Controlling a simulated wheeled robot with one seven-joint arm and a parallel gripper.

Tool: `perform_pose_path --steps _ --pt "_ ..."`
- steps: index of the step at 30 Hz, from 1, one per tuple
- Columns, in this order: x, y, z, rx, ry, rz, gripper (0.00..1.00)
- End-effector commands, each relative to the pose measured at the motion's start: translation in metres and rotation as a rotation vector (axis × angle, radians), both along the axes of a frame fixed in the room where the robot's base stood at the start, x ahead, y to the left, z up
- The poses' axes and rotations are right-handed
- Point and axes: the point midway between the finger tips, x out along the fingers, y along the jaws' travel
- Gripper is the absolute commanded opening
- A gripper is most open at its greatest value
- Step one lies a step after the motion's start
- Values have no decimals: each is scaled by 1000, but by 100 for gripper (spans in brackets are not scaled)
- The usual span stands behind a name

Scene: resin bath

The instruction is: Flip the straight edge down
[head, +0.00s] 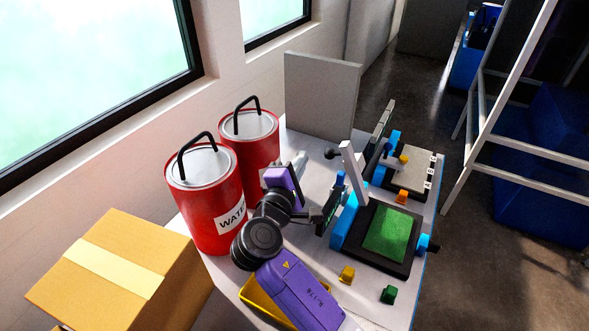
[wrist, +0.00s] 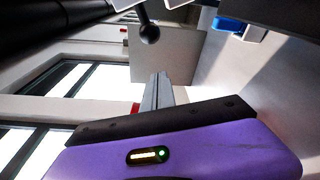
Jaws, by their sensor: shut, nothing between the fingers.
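A pale bar (head: 352,160), which looks like the straight edge, stands raised and tilted at the back of a blue-and-black fixture with a green pad (head: 388,233). A black ball knob (head: 330,153) on a dark rod shows just left of the bar; the knob also shows at the top of the wrist view (wrist: 149,32). My gripper (head: 301,157), purple with grey fingers, is left of the bar and knob, apart from them. In the wrist view its fingers (wrist: 159,78) are together and empty, pointing toward a grey panel. Whether the knob joins the bar is unclear.
Two red cans (head: 209,205) (head: 250,140) stand close on the left. A grey panel (head: 322,95) stands at the table's back. A second fixture (head: 408,170) is at the right rear. Small yellow (head: 347,274) and green (head: 389,294) blocks lie in front. A cardboard box (head: 115,270) is front left.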

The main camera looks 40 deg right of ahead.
Motion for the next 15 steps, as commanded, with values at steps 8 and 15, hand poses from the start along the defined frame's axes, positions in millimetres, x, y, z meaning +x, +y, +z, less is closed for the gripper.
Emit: perform_pose_path --steps 8,15 --pt "-9 -25 8 1 -1 1 0" --pt "-25 -28 11 0 0 0 0"
